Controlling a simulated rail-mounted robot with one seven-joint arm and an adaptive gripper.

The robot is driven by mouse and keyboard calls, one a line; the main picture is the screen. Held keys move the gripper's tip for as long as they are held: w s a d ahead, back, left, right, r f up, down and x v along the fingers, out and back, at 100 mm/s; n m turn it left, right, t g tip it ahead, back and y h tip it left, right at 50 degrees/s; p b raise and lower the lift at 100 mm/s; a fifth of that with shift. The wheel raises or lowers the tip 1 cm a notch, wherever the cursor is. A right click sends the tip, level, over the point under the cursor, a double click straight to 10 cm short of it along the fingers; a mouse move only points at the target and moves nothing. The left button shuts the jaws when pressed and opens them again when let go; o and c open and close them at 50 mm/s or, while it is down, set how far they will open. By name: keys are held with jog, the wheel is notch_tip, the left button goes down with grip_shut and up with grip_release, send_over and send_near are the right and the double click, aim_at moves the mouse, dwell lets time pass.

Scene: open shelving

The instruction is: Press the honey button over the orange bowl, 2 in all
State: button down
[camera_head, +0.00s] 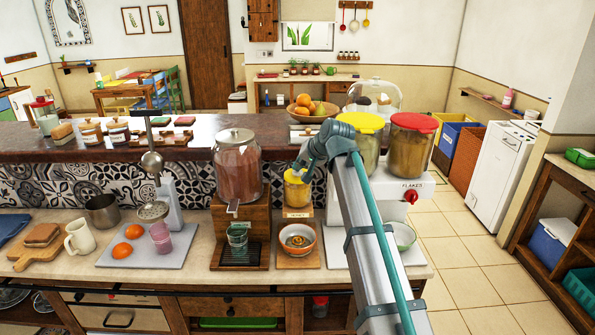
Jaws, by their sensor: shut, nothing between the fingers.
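The honey dispenser (297,194) is a small yellow jar on a wooden stand with a HONEY label (297,214), on the counter at the picture's centre. The orange bowl (308,252) stands under it on the stand's wooden base, with an amber-brown patch inside. My gripper (297,169) is shut and empty, pointing down at the top of the honey jar. It covers the jar's top, so the button is hidden, and I cannot tell if the fingertips touch it.
A large drink dispenser (237,168) with a glass (237,238) stands close on the left. On the right are a white FLAKES dispenser (410,187) with a red knob and a pale green bowl (404,235), partly behind my arm. A raised bar ledge (180,153) runs behind.

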aim_at(299, 172)
jog(key=shift+r+p, duration=0.3)
jog(key=shift+r, duration=0.5)
jog(key=shift+r+p, duration=1.3)
jog(key=shift+r, duration=1.2)
